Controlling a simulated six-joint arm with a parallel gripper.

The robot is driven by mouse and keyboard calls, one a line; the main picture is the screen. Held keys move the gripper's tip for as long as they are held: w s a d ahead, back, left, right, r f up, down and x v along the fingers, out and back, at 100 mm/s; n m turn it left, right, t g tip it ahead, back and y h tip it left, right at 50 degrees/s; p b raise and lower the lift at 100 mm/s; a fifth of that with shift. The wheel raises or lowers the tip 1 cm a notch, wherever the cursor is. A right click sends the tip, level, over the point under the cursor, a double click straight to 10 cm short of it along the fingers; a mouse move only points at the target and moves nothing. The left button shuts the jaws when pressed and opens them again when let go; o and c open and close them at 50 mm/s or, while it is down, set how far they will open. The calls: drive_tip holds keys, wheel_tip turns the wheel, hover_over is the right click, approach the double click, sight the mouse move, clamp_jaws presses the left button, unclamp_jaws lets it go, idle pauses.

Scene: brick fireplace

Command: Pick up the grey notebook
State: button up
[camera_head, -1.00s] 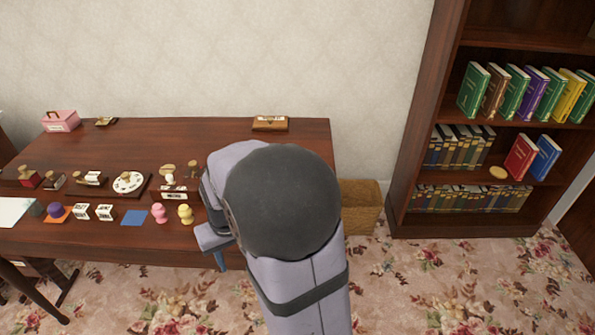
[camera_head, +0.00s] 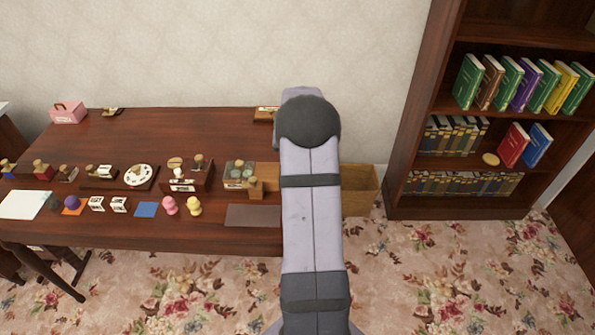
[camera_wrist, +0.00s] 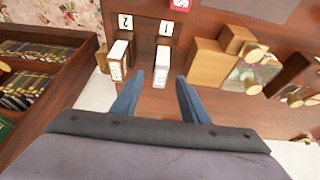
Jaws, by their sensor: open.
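In the wrist view, a thin grey-white notebook (camera_wrist: 162,68) stands at a slot marked 1 in a dark wood holder. It appears to be the grey notebook. My gripper (camera_wrist: 161,76) is open, its two blue fingers apart and lined up to either side of the notebook's near end. I see no contact, and depth is hard to judge. A cream-coloured notebook (camera_wrist: 117,62) stands beside it at the slot marked 2. In the head view, my arm hides the gripper and both notebooks.
A wooden block (camera_wrist: 205,66) stands close beside the grey notebook. Stamps and a rack fill the desk (camera_head: 190,125) further along. A dark flat mat (camera_head: 253,215) lies at the front right.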

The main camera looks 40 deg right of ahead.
drive_tip(key=shift+w+d+f, duration=0.1)
drive_tip(key=shift+w+f, duration=0.05)
drive_tip(key=shift+f, duration=0.25)
drive_tip(key=shift+p+x, duration=1.15)
drive_tip(key=shift+x, duration=1.45)
drive_tip(key=shift+w+r, duration=0.1)
drive_tip(key=shift+c, duration=0.3)
clamp_jaws()
